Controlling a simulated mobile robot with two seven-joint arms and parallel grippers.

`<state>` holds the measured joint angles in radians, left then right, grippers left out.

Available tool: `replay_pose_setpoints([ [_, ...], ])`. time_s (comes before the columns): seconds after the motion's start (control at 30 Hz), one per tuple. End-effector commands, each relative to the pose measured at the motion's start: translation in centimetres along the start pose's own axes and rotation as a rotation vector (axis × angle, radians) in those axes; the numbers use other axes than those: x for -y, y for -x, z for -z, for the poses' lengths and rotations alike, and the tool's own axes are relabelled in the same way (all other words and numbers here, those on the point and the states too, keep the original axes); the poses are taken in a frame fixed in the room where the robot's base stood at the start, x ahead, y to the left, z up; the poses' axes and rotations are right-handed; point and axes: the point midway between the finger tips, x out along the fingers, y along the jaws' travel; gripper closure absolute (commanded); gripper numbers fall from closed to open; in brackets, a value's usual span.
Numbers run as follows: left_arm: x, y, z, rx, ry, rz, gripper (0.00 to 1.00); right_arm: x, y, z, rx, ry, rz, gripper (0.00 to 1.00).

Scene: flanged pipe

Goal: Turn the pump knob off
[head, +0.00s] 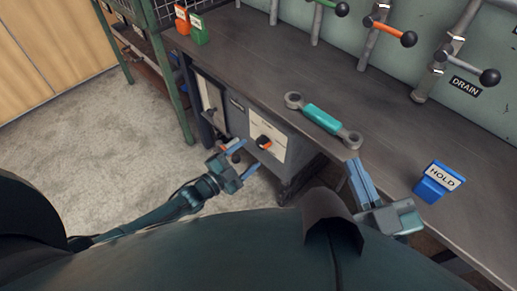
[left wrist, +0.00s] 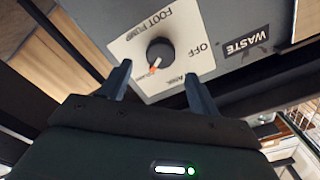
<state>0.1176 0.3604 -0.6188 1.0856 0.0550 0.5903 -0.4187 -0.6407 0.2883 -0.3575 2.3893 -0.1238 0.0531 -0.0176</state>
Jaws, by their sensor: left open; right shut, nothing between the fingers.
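The pump knob (left wrist: 160,52) is round and black with an orange pointer, on a cream plate (left wrist: 190,66) lettered FOOT PUMP. In the left wrist view OFF is printed right of the knob; the pointer is toward the lower left, at small print I cannot read for sure. In the head view the knob (head: 264,142) is on a grey cabinet front under the bench. My left gripper (head: 250,156) is open in front of the plate. Its fingers (left wrist: 158,69) are either side of the knob in the picture, seemingly short of it. My right gripper (head: 354,162) is shut and empty by the bench edge.
A teal-handled wrench (head: 322,119) lies on the bench (head: 270,75) near its front edge. A blue HOLD block (head: 437,182) stands at right. Orange (head: 183,20) and green (head: 199,30) blocks stand at the far left end. Valve levers line the back. The floor at left is clear.

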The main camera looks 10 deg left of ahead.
Motion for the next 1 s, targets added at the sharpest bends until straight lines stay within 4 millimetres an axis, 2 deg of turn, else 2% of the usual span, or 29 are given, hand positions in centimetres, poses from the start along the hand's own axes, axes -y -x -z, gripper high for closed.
replay_pose_setpoints([
  [0.1,-0.1,-2.4,-0.2,-0.002,0.000,0.002,0.38,0.2,-0.1,-0.3,-0.014,-0.021,0.004,1.00],
  [0.3,-0.1,-4.7,-0.1,0.000,0.000,0.000,0.38,0.3,-0.2,-0.2,-0.024,-0.044,0.007,1.00],
  [0.67,0.0,-5.3,0.0,0.001,0.001,-0.001,0.38,0.3,-0.2,0.0,-0.027,-0.052,0.008,1.00],
  [1.0,0.0,-5.3,0.0,0.001,0.001,0.000,0.64,0.3,-0.2,0.1,-0.029,-0.050,0.010,1.00],
])
